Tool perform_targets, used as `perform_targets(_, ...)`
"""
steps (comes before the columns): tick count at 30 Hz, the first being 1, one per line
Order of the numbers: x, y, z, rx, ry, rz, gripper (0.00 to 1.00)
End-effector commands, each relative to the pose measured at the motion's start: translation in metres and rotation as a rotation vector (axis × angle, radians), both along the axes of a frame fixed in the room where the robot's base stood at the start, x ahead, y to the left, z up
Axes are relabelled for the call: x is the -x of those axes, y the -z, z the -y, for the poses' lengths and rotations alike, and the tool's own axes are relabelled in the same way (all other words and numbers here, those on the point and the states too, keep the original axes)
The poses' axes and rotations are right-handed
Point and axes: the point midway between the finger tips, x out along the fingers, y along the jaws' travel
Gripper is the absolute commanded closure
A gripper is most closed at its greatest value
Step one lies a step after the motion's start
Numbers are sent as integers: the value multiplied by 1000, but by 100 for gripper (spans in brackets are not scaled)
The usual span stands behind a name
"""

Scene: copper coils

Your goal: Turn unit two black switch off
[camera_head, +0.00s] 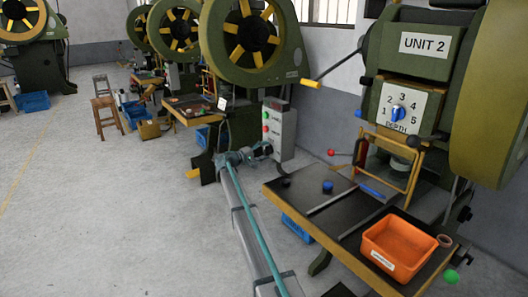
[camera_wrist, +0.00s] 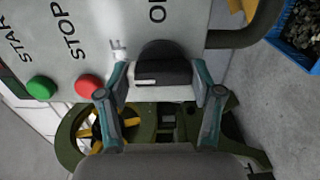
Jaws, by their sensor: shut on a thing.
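The black switch (camera_wrist: 163,68) is a dark rotary knob with a short white mark, low on the grey control panel (camera_wrist: 110,25) in the wrist view. My gripper (camera_wrist: 161,88) has one finger on each side of the knob and is shut on it. In the head view my gripper (camera_head: 256,150) is at the lower part of the grey control box (camera_head: 284,127), and the knob cannot be made out there. The lettering beside the knob is partly cut off or covered. The UNIT 2 sign (camera_head: 425,43) is on the green press at right.
A red button (camera_wrist: 88,87) and a green button (camera_wrist: 41,88) sit close beside my finger. A work table (camera_head: 300,210) with an orange bin (camera_head: 398,243) stands at right. A blue crate (camera_head: 298,228) is under it. Open floor lies to the left.

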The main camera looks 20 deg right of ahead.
Motion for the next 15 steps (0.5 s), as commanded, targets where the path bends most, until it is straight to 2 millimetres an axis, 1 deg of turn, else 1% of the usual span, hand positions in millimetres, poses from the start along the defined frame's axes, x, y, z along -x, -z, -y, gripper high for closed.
perform_targets(4,0,1,0,1,0,-3,69)
perform_targets(5,0,1,0,1,0,-3,30)
perform_targets(6,0,1,0,1,0,-3,23)
perform_targets(8,0,0,0,1,0,-3,13)
perform_targets(9,0,0,0,0,0,-2,9)
perform_targets(15,0,0,0,0,0,-1,9)
